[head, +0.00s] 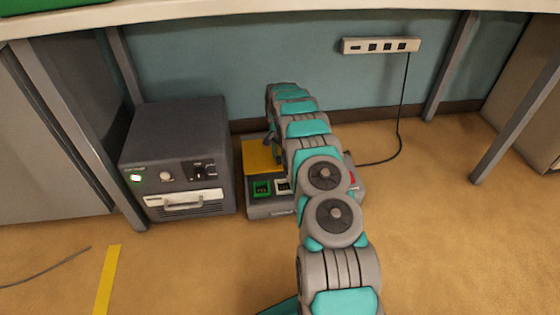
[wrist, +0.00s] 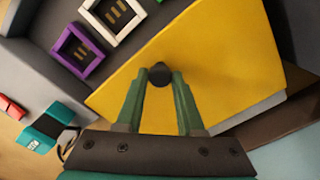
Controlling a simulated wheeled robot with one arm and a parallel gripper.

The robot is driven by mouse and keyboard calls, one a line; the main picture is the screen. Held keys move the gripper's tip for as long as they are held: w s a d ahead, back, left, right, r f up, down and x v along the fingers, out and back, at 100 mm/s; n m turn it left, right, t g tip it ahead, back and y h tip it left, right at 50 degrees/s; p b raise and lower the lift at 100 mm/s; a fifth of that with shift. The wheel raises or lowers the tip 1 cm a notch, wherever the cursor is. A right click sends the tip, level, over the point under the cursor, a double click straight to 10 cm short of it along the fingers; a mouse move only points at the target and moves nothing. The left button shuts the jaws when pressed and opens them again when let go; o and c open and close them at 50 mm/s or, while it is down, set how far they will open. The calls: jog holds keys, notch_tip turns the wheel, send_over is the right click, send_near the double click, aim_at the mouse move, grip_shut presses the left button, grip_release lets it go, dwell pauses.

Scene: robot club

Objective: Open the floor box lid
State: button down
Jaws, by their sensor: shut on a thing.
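The floor box (head: 265,208) is a low grey unit on the floor under the bench, partly hidden behind my arm. Its yellow lid (head: 258,157) covers the back left part and looks flat; I cannot tell whether it is slightly raised. In the wrist view the yellow lid (wrist: 225,65) fills the middle and right. My gripper (wrist: 160,80) is shut on a small dark knob (wrist: 160,72) on the lid, with one green finger on each side. In the head view the gripper is mostly hidden by the arm at the lid's right side.
Beside the lid are coloured sockets, among them a green one (head: 262,188) and a purple one (wrist: 78,50). A dark grey machine (head: 178,150) with a white handle stands close on the left. A power strip (head: 380,45) hangs on the wall, its cable running down. Floor at right is clear.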

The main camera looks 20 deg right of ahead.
jog(key=shift+w+d, duration=0.25)
jog(key=shift+w, duration=0.6)
jog(key=c, duration=0.5)
grip_release()
jog(key=shift+c, duration=0.2)
notch_tip(320, 180, up, 8)
jog(key=shift+p, duration=0.35)
jog(key=shift+f, duration=0.15)
